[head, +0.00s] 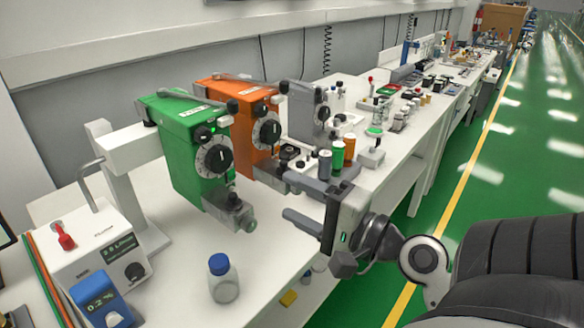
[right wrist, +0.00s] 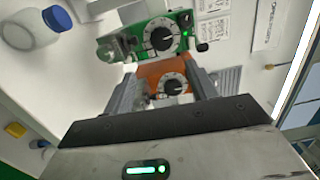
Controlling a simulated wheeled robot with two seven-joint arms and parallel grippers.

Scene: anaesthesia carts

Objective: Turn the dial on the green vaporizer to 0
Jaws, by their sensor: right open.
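The green vaporizer (head: 180,148) is mounted on a white stand at the left of the bench. Its round dial (head: 214,158), with a black knob and a white scale ring, faces the bench front. The scale figures are too small to read. In the right wrist view the green vaporizer's dial (right wrist: 158,36) shows at the top, beyond the fingertips. My right gripper (head: 288,197) is open and empty, to the right of the green dial and apart from it, in front of the orange vaporizer. My left gripper is not in view.
The orange vaporizer (head: 243,122) stands right beside the green one, with a grey unit (head: 307,112) beyond. A blue-capped bottle (head: 223,280) stands on the bench below. A flow meter box (head: 105,260) is at lower left. Several vials stand behind my right gripper.

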